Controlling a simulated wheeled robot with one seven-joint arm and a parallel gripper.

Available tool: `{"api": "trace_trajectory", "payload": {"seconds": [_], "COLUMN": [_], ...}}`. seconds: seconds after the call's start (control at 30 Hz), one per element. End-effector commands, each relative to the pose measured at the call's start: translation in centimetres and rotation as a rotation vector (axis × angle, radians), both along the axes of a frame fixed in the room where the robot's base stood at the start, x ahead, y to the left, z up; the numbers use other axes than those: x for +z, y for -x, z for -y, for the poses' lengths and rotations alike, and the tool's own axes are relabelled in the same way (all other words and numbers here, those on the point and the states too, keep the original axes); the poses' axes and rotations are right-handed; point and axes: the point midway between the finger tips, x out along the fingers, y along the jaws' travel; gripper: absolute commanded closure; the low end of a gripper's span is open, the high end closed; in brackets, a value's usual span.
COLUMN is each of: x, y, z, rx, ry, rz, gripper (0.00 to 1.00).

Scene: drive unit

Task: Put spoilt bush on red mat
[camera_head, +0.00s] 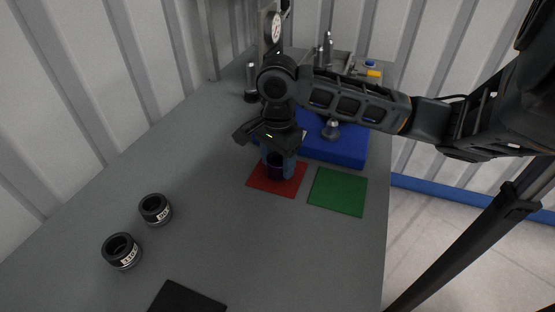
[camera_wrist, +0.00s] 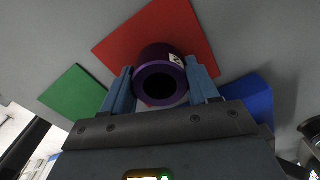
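A purple bush (camera_wrist: 160,80) with a dark hole and a white label stands between the two blue fingers of my gripper (camera_wrist: 160,88). Both fingers appear to touch its sides. The red mat (camera_wrist: 115,48) is directly beyond the bush, and also shows in the head view (camera_head: 262,184). In the head view my gripper (camera_head: 280,166) points down over the mat's upper part, and the bush (camera_head: 276,170) is partly hidden by the fingers. I cannot tell whether its lower end touches the mat.
A green mat (camera_head: 338,192) lies right of the red one, with a blue box (camera_head: 335,150) behind. Two black labelled bushes (camera_head: 155,209) (camera_head: 122,250) stand at left. A black mat (camera_head: 186,298) lies in front. The middle of the grey table is clear.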

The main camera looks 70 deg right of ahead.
Motion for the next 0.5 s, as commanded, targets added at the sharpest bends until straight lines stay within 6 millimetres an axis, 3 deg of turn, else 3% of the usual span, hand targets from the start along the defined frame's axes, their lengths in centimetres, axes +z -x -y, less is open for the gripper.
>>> {"api": "trace_trajectory", "payload": {"seconds": [0.27, 0.5], "x": [0.0, 0.09], "y": [0.0, 0.01], "z": [0.01, 0.02], "rx": [0.0, 0.0], "ry": [0.0, 0.001], "rz": [0.0, 0.0], "gripper": [0.15, 0.15]}}
